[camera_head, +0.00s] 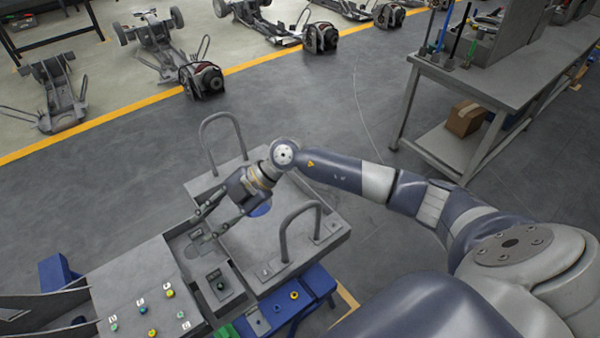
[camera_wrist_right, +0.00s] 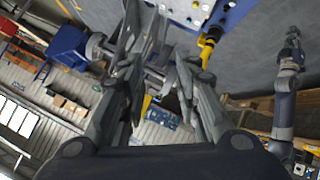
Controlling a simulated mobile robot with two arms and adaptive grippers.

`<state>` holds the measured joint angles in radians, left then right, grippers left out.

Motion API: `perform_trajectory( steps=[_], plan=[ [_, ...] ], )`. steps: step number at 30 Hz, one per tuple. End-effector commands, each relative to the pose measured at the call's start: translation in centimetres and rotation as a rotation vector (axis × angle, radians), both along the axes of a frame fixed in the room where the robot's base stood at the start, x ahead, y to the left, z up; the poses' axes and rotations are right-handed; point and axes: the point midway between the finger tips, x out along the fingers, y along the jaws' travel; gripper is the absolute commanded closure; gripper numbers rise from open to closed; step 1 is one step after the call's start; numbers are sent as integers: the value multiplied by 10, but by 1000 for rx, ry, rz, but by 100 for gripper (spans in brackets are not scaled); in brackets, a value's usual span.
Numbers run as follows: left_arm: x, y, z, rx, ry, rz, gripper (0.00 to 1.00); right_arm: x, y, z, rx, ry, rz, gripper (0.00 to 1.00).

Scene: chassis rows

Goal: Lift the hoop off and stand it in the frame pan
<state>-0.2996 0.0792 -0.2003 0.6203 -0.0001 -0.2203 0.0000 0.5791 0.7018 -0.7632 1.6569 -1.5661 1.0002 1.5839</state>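Two grey hoop-shaped bars stand upright on a flat grey tray-like frame (camera_head: 330,240) in the head view. One hoop (camera_head: 203,135) is at its far edge and the other hoop (camera_head: 283,235) at its near right. I cannot tell which hoop the task means, or which part is the frame pan. My right gripper (camera_head: 208,222) is over the left part of the frame, between the hoops and apart from both. Its fingers are spread with nothing visibly held; they also show in the right wrist view (camera_wrist_right: 160,75).
A panel with coloured buttons (camera_head: 145,300) adjoins the frame at left, with a small dark box (camera_head: 218,287) beside it. A blue block (camera_head: 300,295) is in front. A grey workbench (camera_head: 490,75) stands at right. Several chassis (camera_head: 60,95) line the floor behind a yellow line.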

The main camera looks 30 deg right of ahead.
Motion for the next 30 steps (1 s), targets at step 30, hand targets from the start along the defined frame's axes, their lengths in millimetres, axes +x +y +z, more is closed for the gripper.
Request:
perform_trajectory(
  steps=[30],
  plan=[
    [0, 1, -14, 1, 1, 0, 100, 4, -247, -43, -864, 345, -321, 70]
  ],
)
